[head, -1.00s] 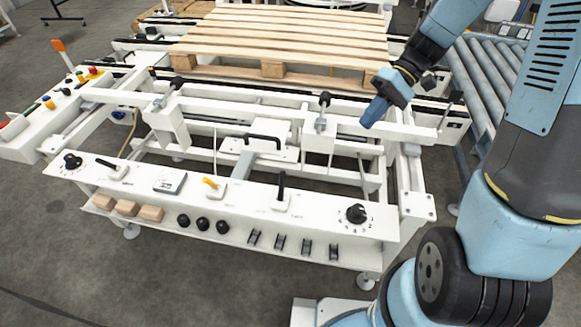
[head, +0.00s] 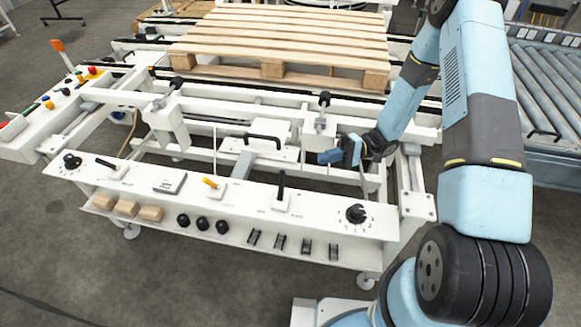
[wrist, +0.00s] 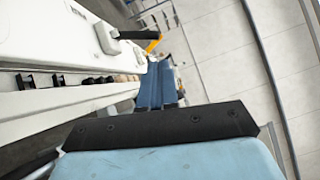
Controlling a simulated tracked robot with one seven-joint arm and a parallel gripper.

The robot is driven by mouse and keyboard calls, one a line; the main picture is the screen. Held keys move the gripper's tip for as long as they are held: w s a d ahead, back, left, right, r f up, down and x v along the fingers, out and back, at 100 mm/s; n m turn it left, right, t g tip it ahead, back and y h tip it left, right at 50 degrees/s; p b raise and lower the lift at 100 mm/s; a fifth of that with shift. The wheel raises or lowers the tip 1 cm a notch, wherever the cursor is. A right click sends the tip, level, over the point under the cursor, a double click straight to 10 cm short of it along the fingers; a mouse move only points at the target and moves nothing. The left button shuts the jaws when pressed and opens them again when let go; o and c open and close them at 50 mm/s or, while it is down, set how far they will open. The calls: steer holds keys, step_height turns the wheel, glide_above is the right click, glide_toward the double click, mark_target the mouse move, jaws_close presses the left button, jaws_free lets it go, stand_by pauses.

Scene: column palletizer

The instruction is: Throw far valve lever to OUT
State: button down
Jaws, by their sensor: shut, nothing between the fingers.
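Three levers stand on the white front panel (head: 235,203). A black lever (head: 281,186) on a white base is upright, right of the middle. A short yellow lever (head: 210,182) leans left near the middle. Another black lever (head: 106,163) leans left at the far left end. The labels are too small to read, so I cannot tell which lever is the far valve lever. My gripper (head: 322,157) is shut and empty behind the panel, right of the upright lever and apart from it. In the wrist view, my blue fingers (wrist: 157,84) lie below the black lever (wrist: 140,35) and yellow lever (wrist: 153,44).
Black dial knobs (head: 356,213) sit at both panel ends. A black loop handle (head: 262,137) and a clamp post (head: 322,113) stand behind the panel, near my gripper. A wooden pallet (head: 280,35) lies beyond. A shelf below the panel holds wooden blocks (head: 126,208).

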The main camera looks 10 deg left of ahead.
mark_target(281, 186)
steer(key=shift+a+f+y, duration=0.3)
steer(key=shift+f+y, duration=0.2)
steer(key=shift+f, duration=0.45)
steer(key=x, duration=1)
steer(key=shift+f, duration=0.1)
